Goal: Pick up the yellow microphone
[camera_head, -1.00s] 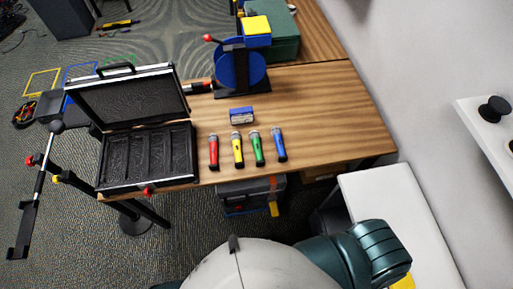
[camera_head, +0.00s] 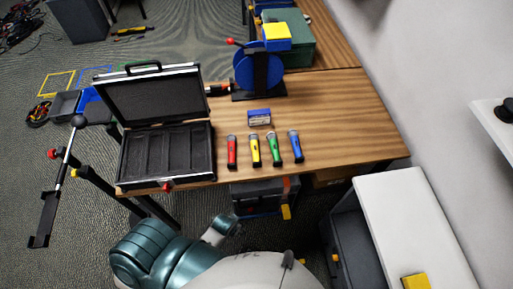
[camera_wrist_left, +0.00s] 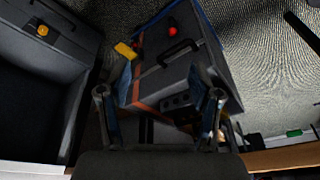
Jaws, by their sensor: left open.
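The yellow microphone (camera_head: 255,150) lies on the wooden table in the head view, between the red microphone (camera_head: 231,152) and the green microphone (camera_head: 272,148). A blue microphone (camera_head: 295,146) lies to the right of the green one. My left gripper (camera_wrist_left: 168,88) shows in the left wrist view with its two fingers apart and nothing between them. It faces a dark box at a low level, away from the microphones. The yellow microphone is not seen in the wrist view. My right gripper is in neither current view.
An open black case (camera_head: 165,185) with several slots stands left of the microphones on the table (camera_head: 350,115). A small blue box (camera_head: 259,117) lies behind them, and a blue reel (camera_head: 258,70) stands farther back. A dark box (camera_wrist_left: 180,60) with a handle sits below the table.

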